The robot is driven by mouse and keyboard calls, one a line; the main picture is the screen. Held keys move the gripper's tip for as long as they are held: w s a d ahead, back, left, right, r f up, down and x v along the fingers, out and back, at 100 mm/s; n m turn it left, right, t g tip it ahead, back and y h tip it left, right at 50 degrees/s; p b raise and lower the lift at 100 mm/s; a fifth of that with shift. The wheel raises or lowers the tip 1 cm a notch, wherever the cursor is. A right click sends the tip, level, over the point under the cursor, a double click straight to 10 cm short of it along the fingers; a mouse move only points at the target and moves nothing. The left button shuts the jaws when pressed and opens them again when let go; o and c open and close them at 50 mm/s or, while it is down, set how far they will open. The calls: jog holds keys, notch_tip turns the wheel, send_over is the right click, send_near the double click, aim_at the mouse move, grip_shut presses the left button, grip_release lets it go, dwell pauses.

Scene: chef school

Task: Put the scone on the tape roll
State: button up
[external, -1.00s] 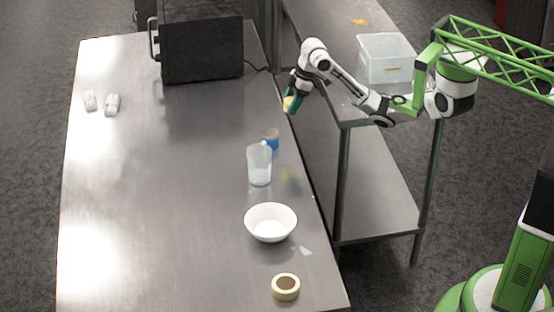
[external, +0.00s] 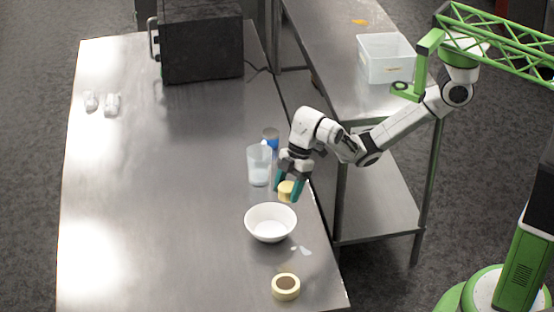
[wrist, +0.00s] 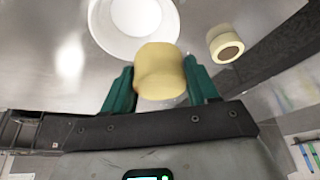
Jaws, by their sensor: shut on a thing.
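The scone (external: 286,190) is a small pale yellow round piece. My gripper (external: 289,190) is shut on it, with teal fingers on both sides, above the table behind the white bowl. In the wrist view the scone (wrist: 160,72) sits between the fingertips (wrist: 160,84). The tape roll (external: 286,287) is a cream ring with a brown centre, lying flat near the table's front right edge. The tape roll also shows in the wrist view (wrist: 226,46), ahead and to the right of the scone, apart from it. Nothing lies on top of it.
A white bowl (external: 270,224) stands between my gripper and the tape roll. A clear jug (external: 259,167) and a blue can (external: 271,140) stand close to the left of my gripper. A black oven (external: 202,48) is at the back. The table's left side is mostly clear.

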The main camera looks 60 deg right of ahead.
jog(key=s+a+r+n+g+p, duration=0.1)
jog(key=s+a, duration=0.3)
jog(key=s, duration=0.6)
jog(key=s+a+n+p, duration=0.1)
jog(key=s+a, duration=0.3)
jog(key=s, duration=0.6)
jog(key=b, duration=0.4)
send_near(283, 291)
jog(key=shift+s+a+f, duration=0.4)
jog(key=shift+a+f, duration=0.2)
jog(key=shift+a, duration=0.05)
jog(key=shift+w+a+f, duration=0.2)
jog(key=shift+a+f, duration=0.1)
jog(key=shift+f, duration=0.1)
jog(key=shift+w+a+f+p, duration=0.15)
jog(key=shift+f+p, duration=0.25)
jog(key=shift+f, duration=1.4)
jog(key=shift+f, duration=0.1)
jog(key=o, duration=1)
jog(key=shift+o, duration=0.2)
